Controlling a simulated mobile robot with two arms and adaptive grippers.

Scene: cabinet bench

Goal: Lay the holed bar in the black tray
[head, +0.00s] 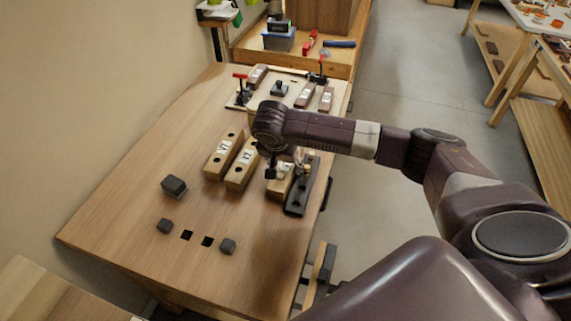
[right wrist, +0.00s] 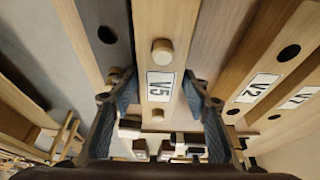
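My right gripper (head: 284,166) is over the right part of the bench; its fingers are apart in the right wrist view (right wrist: 160,85). In the head view this bar (head: 279,187) is partly hidden by the gripper. To its left lie two wooden bars with holes, V2 (head: 242,166) and V1 (head: 222,154). A long dark holed piece (head: 297,200) lies right of V5, along the bench edge. I cannot tell whether it is the black tray. My left gripper is out of view.
Dark blocks (head: 174,186) and two square black openings (head: 187,235) are at the near end of the bench (head: 130,210). A board with red-handled clamps (head: 240,77) and several brown blocks (head: 305,96) is at the far end. The left middle is clear.

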